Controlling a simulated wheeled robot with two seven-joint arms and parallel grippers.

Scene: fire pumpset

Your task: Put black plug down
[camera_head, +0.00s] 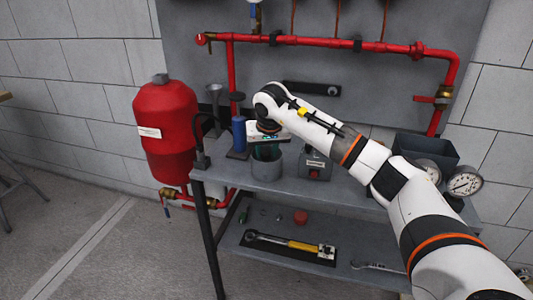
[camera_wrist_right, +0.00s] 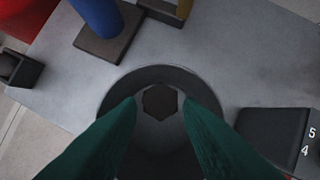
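The black plug (camera_wrist_right: 160,101) is a small dark hexagonal piece in the right wrist view. It shows inside a round grey container (camera_wrist_right: 108,96), which also stands on the shelf in the head view (camera_head: 266,170). My right gripper (camera_wrist_right: 160,99) has green fingers pointing down into the container's mouth; it also shows in the head view (camera_head: 267,153). The fingertips are apart, one on each side of the plug, with a narrow gap visible on both sides. The container's wall hides the plug in the head view. My left gripper is not in view.
A blue cylinder on a dark base (camera_head: 239,134) stands left of the container. A grey box with a button (camera_head: 315,166) stands to its right, and an open dark bin (camera_head: 427,149) farther right. A red tank (camera_head: 166,115) hangs at left. A lower shelf holds tools (camera_head: 290,245).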

